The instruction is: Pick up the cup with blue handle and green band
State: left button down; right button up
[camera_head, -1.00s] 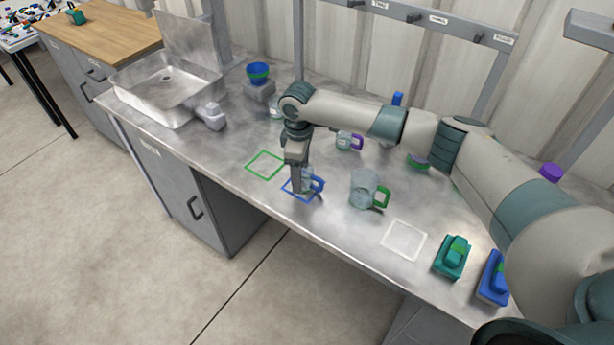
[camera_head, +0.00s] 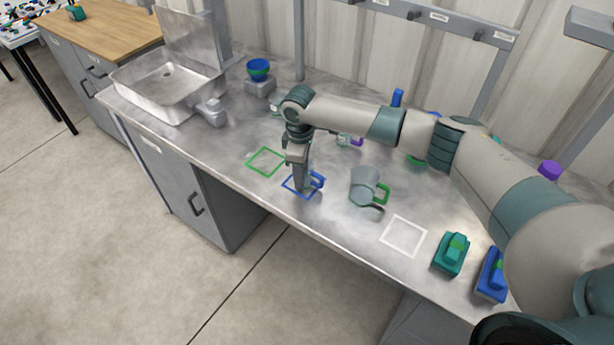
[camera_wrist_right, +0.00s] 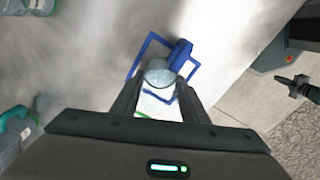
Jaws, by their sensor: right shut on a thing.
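A small clear cup with a blue handle (camera_head: 319,180) stands in or just above the blue square outline (camera_head: 290,188) on the metal bench. My right gripper (camera_head: 301,187) points down and is shut on this cup. In the right wrist view the clear cup (camera_wrist_right: 160,72) sits between the two fingers (camera_wrist_right: 157,88), its blue handle (camera_wrist_right: 180,54) pointing away. The fingers hide much of its side, and I cannot make out a green band for certain. I cannot tell whether its base touches the bench. My left gripper is not in view.
A green outline (camera_head: 265,161) and a white outline (camera_head: 404,236) are empty.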

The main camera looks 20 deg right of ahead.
jog(key=shift+r, duration=0.1)
jog(key=shift+r+b, duration=0.45)
jog(key=shift+r, duration=0.05)
notch_tip(320, 180, up, 2)
jog(key=shift+r+b, duration=0.25)
jog(key=shift+b, duration=0.4)
jog(key=s+d+r+b, duration=0.3)
jog(key=d+r, duration=0.4)
jog(key=d, duration=0.4)
jog(key=shift+s+r, duration=0.15)
jog(key=shift+s, duration=0.3)
jog(key=shift+s+a, duration=0.1)
jog(key=s+a+m, duration=0.4)
jog(key=s+m, duration=0.2)
jog(key=s, duration=0.2)
jog(key=s+a+m, duration=0.4)
jog(key=s+m, duration=0.2)
jog(key=s, duration=0.3)
jog(key=shift+s+a+r, duration=0.15)
jog(key=shift+s+r, duration=0.1)
jog(key=shift+r, duration=0.15)
